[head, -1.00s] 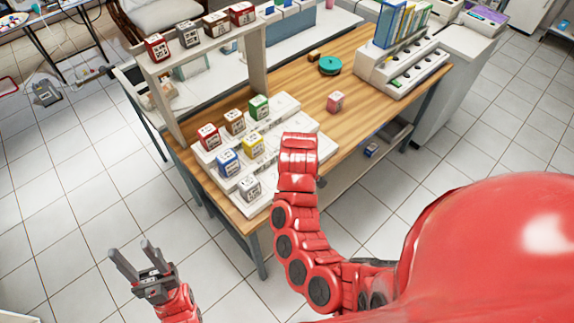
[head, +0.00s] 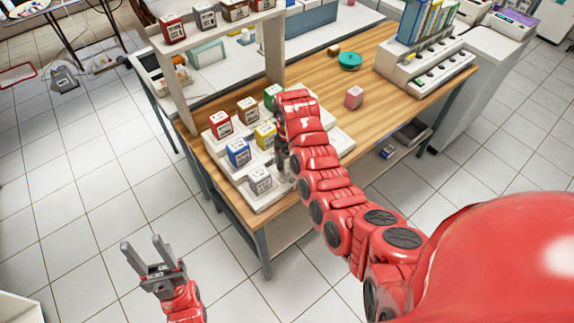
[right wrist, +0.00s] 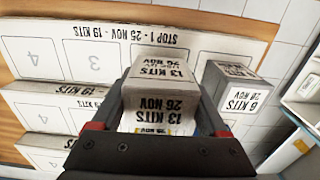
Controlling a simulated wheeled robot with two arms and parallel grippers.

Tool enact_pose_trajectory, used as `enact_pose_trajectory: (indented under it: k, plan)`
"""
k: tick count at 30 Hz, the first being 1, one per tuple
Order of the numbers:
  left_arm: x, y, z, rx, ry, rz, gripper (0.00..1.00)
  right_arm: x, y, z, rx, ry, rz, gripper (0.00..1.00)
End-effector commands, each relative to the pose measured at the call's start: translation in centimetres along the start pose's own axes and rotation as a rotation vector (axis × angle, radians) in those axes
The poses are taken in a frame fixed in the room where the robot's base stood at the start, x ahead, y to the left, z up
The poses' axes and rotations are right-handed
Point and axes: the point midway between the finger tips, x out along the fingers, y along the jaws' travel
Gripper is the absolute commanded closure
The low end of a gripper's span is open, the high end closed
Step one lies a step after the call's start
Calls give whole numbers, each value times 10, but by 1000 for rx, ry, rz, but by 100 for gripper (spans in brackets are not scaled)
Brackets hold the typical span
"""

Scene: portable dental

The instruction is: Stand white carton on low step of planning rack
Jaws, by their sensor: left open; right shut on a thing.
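A white-grey carton (right wrist: 158,95) marked 13 KITS 26 NOV is between the fingers of my right gripper (right wrist: 162,112), which is shut on it. The right wrist view shows it over the stepped white planning rack (right wrist: 85,42), near the row labelled STOP 1. I cannot tell whether it touches the step. In the head view my right gripper (head: 283,158) is over the rack's right part, and my arm hides the held carton. Another white-grey carton (head: 260,180) stands on the low front step; it also shows in the right wrist view (right wrist: 232,92). My left gripper (head: 143,244) is open and empty above the floor.
Red (head: 221,124), brown (head: 248,110), blue (head: 238,152), yellow (head: 265,135) and green (head: 271,95) cartons stand on the rack. A raised shelf (head: 225,22) holds several more. A pink carton (head: 354,97) and teal round object (head: 349,60) are on the wooden table (head: 385,85).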

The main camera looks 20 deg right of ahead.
Motion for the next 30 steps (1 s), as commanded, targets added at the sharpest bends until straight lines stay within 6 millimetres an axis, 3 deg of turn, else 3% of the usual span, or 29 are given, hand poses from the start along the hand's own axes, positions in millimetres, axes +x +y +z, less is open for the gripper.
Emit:
enact_pose_trajectory:
  k: [11,22,30]
  plan:
    - [7,0,-1,0,0,0,50,2,2,-12,5,0,-2,80]
    - [21,-1,-4,0,0,0,50,32,2,-10,3,-6,-3,80]
    - [21,-1,-4,0,0,0,50,37,2,-12,5,1,-1,80]
